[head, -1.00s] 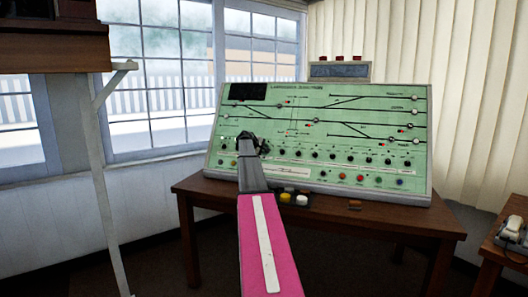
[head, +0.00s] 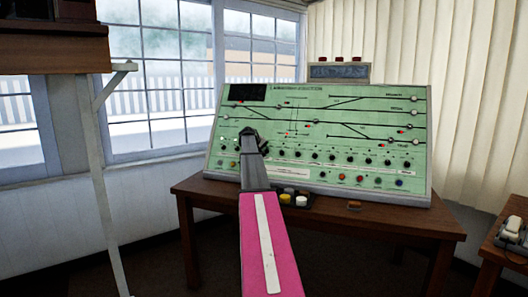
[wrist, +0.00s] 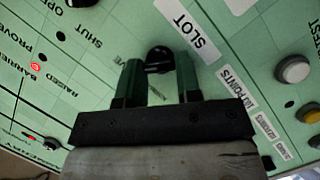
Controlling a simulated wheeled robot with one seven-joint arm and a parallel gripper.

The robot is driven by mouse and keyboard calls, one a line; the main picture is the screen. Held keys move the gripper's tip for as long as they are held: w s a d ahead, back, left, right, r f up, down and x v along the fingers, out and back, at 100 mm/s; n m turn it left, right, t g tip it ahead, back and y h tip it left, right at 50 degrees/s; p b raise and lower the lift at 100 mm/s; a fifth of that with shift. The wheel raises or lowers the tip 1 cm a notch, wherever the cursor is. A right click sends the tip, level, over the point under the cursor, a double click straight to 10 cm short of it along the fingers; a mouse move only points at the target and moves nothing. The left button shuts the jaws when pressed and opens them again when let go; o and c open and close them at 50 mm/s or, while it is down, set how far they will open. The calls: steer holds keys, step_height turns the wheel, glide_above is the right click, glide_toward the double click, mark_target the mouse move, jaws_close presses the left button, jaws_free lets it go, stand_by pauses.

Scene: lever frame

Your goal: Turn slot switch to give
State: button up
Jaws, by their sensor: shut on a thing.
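The slot switch (wrist: 158,56) is a small black knob on the green panel, beside the white SLOT label (wrist: 195,35) in the wrist view. My gripper (wrist: 159,68) has its two dark fingers on either side of the knob and is shut on it. A few letters, ending in "VE", show on the panel by the left finger; the rest is covered. The knob's pointing direction is hard to tell. In the head view my gripper (head: 250,138) is at the left part of the green panel (head: 320,185), and my arm hides the switch.
The panel stands on a brown wooden table (head: 400,217). Several knobs and coloured buttons lie to the right of my gripper. A white post (head: 100,190) stands at the left.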

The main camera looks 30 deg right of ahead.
steer(key=o, duration=0.9)
steer(key=v, duration=1.1)
steer(key=shift+f, duration=0.1)
